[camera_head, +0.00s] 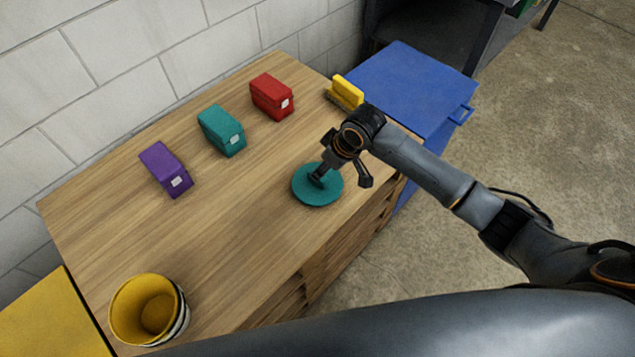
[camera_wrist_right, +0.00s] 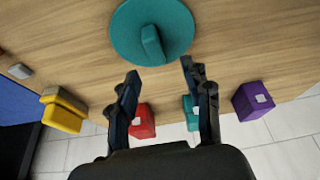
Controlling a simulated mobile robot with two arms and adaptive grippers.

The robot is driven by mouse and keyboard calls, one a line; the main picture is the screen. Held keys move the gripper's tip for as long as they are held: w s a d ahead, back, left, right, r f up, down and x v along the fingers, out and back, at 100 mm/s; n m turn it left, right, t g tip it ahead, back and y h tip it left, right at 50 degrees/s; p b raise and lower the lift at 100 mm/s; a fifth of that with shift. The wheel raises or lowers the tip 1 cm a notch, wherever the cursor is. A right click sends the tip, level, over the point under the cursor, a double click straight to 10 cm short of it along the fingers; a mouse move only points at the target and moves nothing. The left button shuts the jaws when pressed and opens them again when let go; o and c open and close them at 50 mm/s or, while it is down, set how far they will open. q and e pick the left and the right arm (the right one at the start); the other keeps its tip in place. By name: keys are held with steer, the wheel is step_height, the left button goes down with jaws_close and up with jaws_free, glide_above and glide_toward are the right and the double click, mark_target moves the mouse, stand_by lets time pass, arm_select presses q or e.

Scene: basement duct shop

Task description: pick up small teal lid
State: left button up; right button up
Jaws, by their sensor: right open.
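The small teal lid (camera_head: 305,191) is a round disc lying flat on the wooden workbench, near its right front edge. In the right wrist view the lid (camera_wrist_right: 125,35) is at the top, with its upright handle (camera_wrist_right: 152,45) pointing toward my fingers. My right gripper (camera_head: 345,172) hovers over the right side of the lid and hides part of it in the head view. In the wrist view the right gripper (camera_wrist_right: 160,72) is open and empty, its fingertips apart and just short of the handle. My left gripper is not in view.
Purple (camera_head: 165,168), teal (camera_head: 221,130) and red (camera_head: 272,97) boxes stand along the back of the workbench (camera_head: 235,220). A yellow brush (camera_head: 347,92) lies at the far right corner beside a blue bin (camera_head: 410,85). A yellow bucket (camera_head: 147,310) stands front left.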

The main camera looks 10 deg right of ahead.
mark_target(324, 192)
steer(key=x, duration=0.8)
steer(key=shift+w+d+f, duration=0.25)
steer(key=shift+w+f, duration=0.05)
jaws_close()
